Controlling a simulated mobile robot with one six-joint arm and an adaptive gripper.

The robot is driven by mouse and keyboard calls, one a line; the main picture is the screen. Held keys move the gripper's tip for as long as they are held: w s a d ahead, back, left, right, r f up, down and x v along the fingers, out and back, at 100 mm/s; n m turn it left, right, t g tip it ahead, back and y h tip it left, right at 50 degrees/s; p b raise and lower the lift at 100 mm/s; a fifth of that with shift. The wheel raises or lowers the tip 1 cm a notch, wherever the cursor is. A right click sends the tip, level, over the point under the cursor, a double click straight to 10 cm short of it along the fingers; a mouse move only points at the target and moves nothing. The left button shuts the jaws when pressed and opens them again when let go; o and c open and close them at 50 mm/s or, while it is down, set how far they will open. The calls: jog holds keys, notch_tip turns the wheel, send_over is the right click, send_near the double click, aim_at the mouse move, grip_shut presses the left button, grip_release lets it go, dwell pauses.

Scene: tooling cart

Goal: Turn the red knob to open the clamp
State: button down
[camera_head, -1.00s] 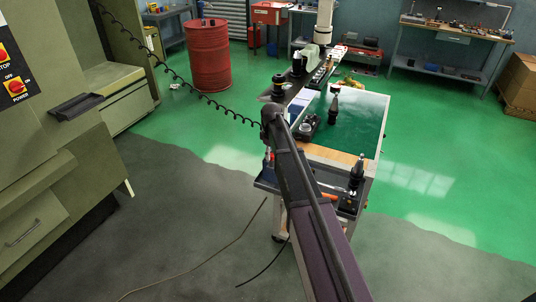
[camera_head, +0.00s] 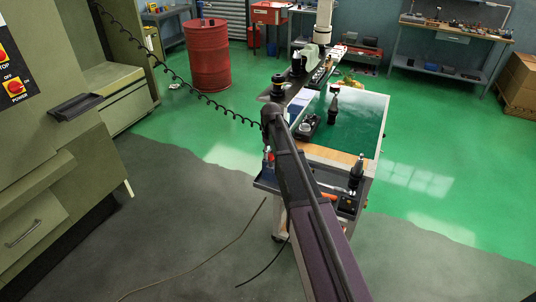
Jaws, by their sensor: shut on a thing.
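My arm (camera_head: 318,222) rises from the bottom of the head view and runs up to its dark joint (camera_head: 272,115) in front of the tooling cart (camera_head: 372,165). My gripper does not show; the arm may hide it. I cannot make out the red knob or the clamp. A small blue and red thing (camera_head: 268,160) shows just left of the arm at the cart's edge, too small to identify.
Tool holders stand on the cart, one at the front corner (camera_head: 356,172) and one on the green top (camera_head: 333,106). An orange thing (camera_head: 329,199) lies on the front tray. An olive machine (camera_head: 50,190) stands at left. A red drum (camera_head: 208,55) stands behind. Open floor is at right.

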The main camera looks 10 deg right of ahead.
jog(key=shift+s+d, duration=0.1)
jog(key=shift+s, duration=0.05)
jog(key=shift+c, duration=1.7)
grip_release()
jog(key=s+a+m, duration=0.1)
jog(key=s+m, duration=0.1)
jog(key=s, duration=2.7)
jog(key=shift+m, duration=0.3)
jog(key=shift+a, duration=0.1)
